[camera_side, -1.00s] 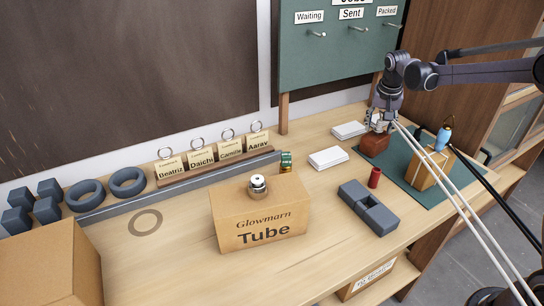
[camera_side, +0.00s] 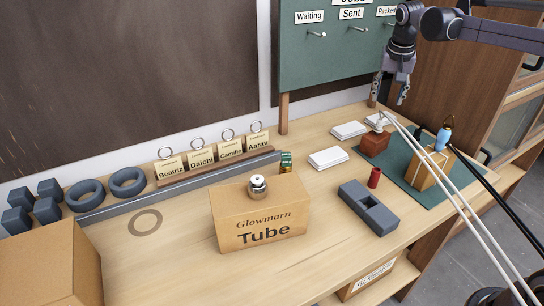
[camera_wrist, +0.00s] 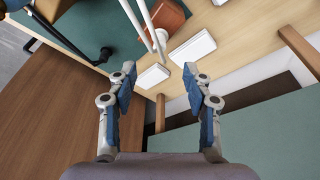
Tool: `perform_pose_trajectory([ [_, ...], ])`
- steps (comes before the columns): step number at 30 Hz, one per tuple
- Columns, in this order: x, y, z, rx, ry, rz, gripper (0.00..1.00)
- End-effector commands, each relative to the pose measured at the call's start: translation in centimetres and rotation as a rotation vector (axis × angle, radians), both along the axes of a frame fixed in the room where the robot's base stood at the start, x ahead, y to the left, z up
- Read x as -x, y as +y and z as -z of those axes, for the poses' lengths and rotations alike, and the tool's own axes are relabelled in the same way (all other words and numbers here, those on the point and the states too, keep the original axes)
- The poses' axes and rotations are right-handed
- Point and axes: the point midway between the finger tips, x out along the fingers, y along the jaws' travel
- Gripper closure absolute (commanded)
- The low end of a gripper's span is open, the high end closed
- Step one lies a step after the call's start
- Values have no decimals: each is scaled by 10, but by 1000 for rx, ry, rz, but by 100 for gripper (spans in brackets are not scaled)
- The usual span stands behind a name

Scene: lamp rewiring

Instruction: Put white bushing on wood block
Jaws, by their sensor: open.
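A reddish-brown wood block (camera_side: 373,146) stands on the green mat in the side view.
A tan block (camera_side: 424,172) with a blue-topped piece stands right of the wood block. Pale rods cross in front. A red cylinder (camera_side: 374,178), a dark grey holder (camera_side: 369,208) and white pads (camera_side: 328,158) lie nearby. A cardboard box (camera_side: 262,220) stands centre. A green board (camera_side: 335,55) rises behind.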

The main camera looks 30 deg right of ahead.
Motion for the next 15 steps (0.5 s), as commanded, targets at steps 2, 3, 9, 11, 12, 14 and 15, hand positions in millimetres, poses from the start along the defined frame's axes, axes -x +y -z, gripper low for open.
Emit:
perform_pose_trajectory([
  [2, 4, 5, -4, 1, -5, -15, 50],
  [3, 8, 9, -6, 1, -10, -30, 50],
  [9, 46, 46, -14, 12, -63, -174, 50],
  [11, 60, 59, -15, 17, -84, -227, 50],
  [12, 70, 67, -15, 19, -98, -262, 50],
  [14, 85, 79, -13, 27, -118, -314, 50],
  [15, 95, 86, -11, 32, -133, -348, 50],
])
